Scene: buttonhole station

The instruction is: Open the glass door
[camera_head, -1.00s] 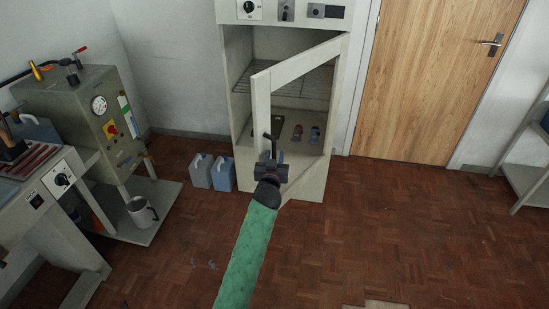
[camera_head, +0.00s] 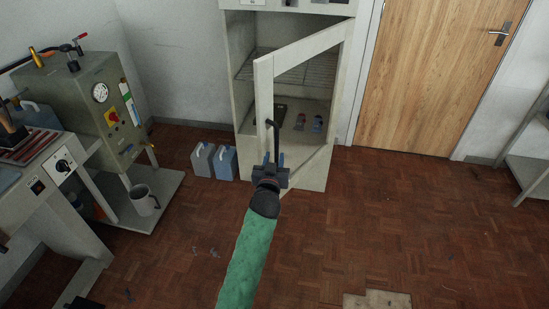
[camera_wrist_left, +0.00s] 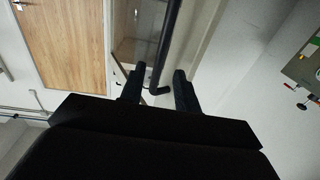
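The glass door (camera_head: 264,108) of the pale cabinet stands partly open, swung out from its right side with its free edge toward me. Its dark bar handle (camera_head: 274,136) is upright near that free edge; it also shows in the left wrist view (camera_wrist_left: 167,42). My left gripper (camera_head: 273,160) is at the lower end of the handle. My right gripper is not in view.
The cabinet (camera_head: 243,88) holds a wire rack and small items. Two jugs (camera_head: 214,161) stand on the floor left of it. A machine bench (camera_head: 92,100) is at the left, a wooden door (camera_head: 420,75) at the right. The floor in front is mostly clear.

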